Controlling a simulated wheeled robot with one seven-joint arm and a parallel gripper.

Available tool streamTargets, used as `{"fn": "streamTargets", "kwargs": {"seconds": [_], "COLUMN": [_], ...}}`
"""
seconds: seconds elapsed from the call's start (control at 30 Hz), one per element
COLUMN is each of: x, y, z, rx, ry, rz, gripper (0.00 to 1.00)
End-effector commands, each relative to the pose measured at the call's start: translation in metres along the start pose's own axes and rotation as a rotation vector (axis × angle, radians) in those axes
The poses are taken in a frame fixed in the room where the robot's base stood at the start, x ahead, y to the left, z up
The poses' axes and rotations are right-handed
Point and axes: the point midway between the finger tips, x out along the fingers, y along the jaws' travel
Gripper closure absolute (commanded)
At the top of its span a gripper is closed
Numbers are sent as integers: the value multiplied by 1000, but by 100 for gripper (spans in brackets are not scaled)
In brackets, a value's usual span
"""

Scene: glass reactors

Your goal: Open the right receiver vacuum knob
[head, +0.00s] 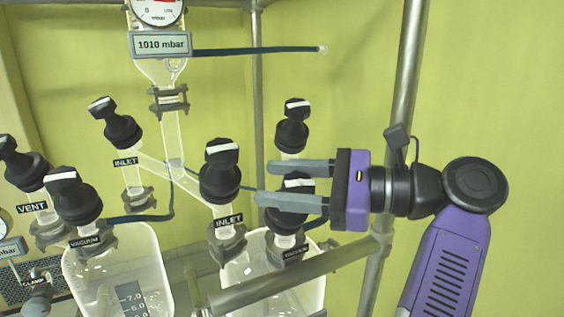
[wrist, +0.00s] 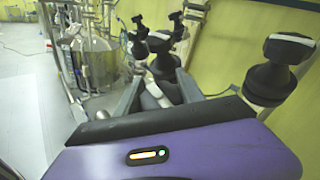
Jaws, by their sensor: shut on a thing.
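The right receiver (head: 242,285) is a clear vessel low in the middle of the head view. Its vacuum knob (head: 297,183), black with a white-marked top, stands above a VACUUM label (head: 295,252). My gripper (head: 264,182) reaches in from the right, one grey finger on each side of this knob. It is shut on the knob, and the near finger hides part of its body. In the wrist view the white mark of the knob (wrist: 155,95) shows between the fingers, partly hidden by my gripper's housing.
The right inlet knob (head: 221,170) stands just beyond my fingertips. Another black knob (head: 292,127) stands close behind the far finger. A metal rail (head: 295,277) runs below my gripper, and an upright pole (head: 400,95) rises behind it. Left-hand knobs (head: 72,195) are farther off.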

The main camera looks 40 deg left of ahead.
Motion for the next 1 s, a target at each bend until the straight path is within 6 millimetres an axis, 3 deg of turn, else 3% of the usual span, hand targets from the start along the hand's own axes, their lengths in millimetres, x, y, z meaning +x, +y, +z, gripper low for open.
{"fn": "streamTargets", "kwargs": {"seconds": [0.4,1.0], "x": [0,1], "y": [6,7], "z": [0,-1], "rx": [-84,-99], "ry": [2,2], "rz": [191,221], "gripper": [96,96]}}
